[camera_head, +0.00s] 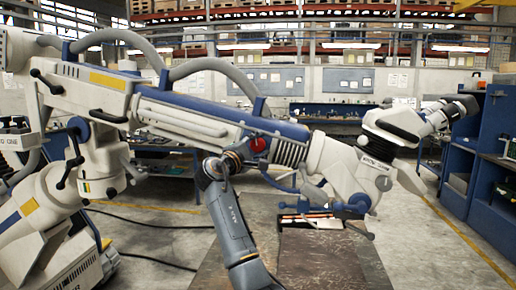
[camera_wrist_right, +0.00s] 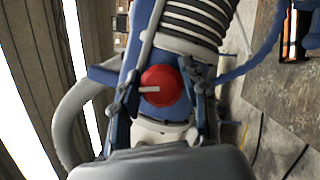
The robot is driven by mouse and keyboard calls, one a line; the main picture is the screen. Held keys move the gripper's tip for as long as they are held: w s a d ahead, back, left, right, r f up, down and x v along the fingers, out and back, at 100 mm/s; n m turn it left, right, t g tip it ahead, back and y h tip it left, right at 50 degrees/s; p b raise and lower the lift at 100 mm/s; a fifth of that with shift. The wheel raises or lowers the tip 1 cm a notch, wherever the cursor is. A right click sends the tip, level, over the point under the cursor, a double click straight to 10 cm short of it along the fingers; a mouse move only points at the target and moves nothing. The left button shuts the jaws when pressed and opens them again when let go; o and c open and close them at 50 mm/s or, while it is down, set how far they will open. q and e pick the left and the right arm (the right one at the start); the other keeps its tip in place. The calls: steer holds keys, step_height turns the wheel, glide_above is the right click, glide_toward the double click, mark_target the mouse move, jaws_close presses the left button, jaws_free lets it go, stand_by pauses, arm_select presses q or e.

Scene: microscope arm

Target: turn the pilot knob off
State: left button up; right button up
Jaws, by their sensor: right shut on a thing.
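The pilot knob (camera_head: 258,145) is a round red knob on the blue and white microscope arm (camera_head: 190,105). In the right wrist view the red knob (camera_wrist_right: 165,82) sits mid-picture, with a pale pointer bar lying about level toward the left. My right gripper (camera_head: 248,150) reaches up from below to the knob. In the right wrist view its fingers (camera_wrist_right: 162,100) stand on either side of the knob and are shut on it. The exact contact points are hard to make out. My left gripper is not in view.
The microscope's eyepiece head (camera_head: 395,125) hangs at the right end of the arm. A dark table (camera_head: 325,260) with a small tray (camera_head: 310,222) stands below. Blue shelving (camera_head: 495,190) lies at the right. Grey hoses (camera_head: 215,65) arch over the arm.

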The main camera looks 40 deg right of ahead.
steer(key=shift+m, duration=0.3)
steer(key=o, duration=1.1)
steer(key=shift+o, duration=0.2)
steer(key=v, duration=1.2)
